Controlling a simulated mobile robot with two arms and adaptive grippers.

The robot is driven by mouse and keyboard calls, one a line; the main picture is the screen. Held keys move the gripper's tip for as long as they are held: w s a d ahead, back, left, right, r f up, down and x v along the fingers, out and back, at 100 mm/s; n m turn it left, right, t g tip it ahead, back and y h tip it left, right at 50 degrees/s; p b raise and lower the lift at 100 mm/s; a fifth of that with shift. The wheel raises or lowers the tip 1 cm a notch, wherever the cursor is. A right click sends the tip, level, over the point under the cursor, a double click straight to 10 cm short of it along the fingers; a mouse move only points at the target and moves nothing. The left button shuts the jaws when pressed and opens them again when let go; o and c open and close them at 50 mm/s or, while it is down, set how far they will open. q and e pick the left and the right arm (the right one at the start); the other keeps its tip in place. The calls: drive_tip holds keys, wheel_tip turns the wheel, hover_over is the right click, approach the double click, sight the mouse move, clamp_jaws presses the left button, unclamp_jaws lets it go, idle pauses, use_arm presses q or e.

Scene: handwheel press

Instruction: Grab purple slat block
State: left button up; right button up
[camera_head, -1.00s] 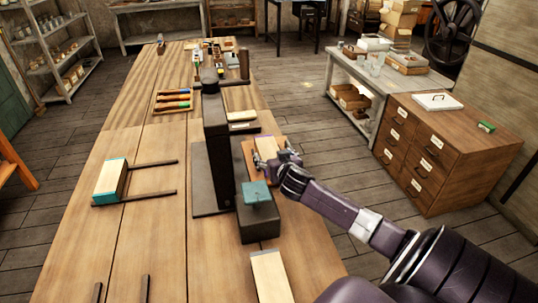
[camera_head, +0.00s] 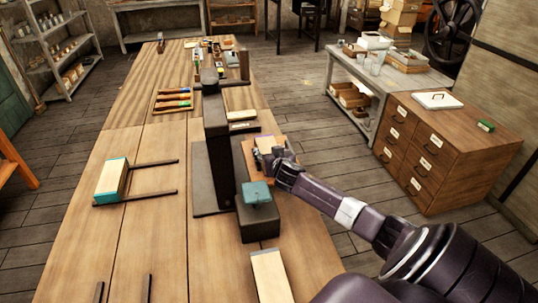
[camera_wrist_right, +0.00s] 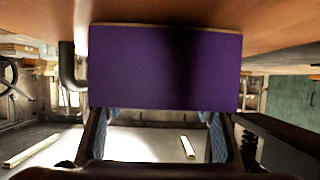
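The purple slat block (camera_head: 265,142) sits on a brown wooden plate (camera_head: 249,158) at the right side of the press. In the head view its top is cream with a purple edge, and my gripper partly covers it. In the right wrist view its purple face (camera_wrist_right: 165,68) fills the upper middle. My right gripper (camera_head: 268,161) is at the block's near side. Its fingers (camera_wrist_right: 158,130) stand wide apart, their ends meeting the block's lower edge in the wrist view; contact is unclear. My left gripper is not in view.
The dark press (camera_head: 217,150) stands just left of the block, with a teal-topped block (camera_head: 257,193) in front. A cream block (camera_head: 271,277) lies nearer.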

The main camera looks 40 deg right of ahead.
drive_tip(key=c, duration=0.7)
drive_tip(key=shift+c, duration=0.2)
drive_tip(key=shift+r, duration=0.1)
